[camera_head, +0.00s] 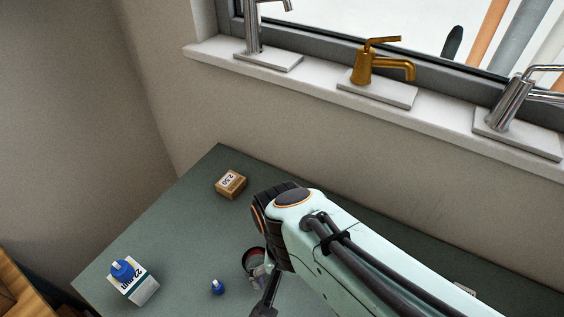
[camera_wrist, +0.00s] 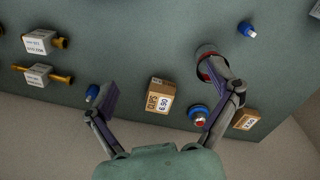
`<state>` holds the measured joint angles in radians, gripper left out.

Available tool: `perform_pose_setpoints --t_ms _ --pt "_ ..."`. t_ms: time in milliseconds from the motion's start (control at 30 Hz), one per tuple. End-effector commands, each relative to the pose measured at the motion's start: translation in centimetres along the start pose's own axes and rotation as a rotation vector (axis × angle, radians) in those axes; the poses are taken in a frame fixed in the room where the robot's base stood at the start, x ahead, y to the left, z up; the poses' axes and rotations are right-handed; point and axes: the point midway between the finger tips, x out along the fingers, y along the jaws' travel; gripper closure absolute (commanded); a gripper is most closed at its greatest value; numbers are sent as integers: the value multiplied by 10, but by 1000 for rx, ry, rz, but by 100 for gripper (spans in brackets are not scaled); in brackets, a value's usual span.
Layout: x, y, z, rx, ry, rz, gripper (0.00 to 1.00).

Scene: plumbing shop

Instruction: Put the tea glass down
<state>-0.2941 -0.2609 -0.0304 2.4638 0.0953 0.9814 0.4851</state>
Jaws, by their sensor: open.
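No tea glass can be made out with certainty. A round, dark-rimmed thing with red inside (camera_head: 251,256) stands on the green table beside my gripper, partly hidden by it; I cannot tell whether it is the glass. In the wrist view it shows behind the right finger (camera_wrist: 205,51). My gripper (camera_wrist: 163,83) is open, its fingers wide apart, with nothing held between them. A small brown box marked 6.50 (camera_wrist: 160,95) shows between the fingers, lower on the table. A blue round piece with a red centre (camera_wrist: 197,115) lies by the right finger.
The table (camera_head: 185,235) also bears a brown box marked 2.50 (camera_head: 231,184), a white box with a blue top (camera_head: 134,281) and a small blue piece (camera_head: 217,287). Brass fittings with white boxes (camera_wrist: 40,42) lie left in the wrist view. Taps stand on the windowsill (camera_head: 315,80).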

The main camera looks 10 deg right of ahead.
Motion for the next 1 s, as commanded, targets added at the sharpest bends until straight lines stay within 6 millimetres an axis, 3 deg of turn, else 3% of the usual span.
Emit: perform_pose_setpoints --t_ms 100,300,1000 --pt "-15 22 25 -210 -2 -83 11" --pt "-22 32 45 -399 9 -123 11" --pt "-22 32 45 -407 9 -124 11"
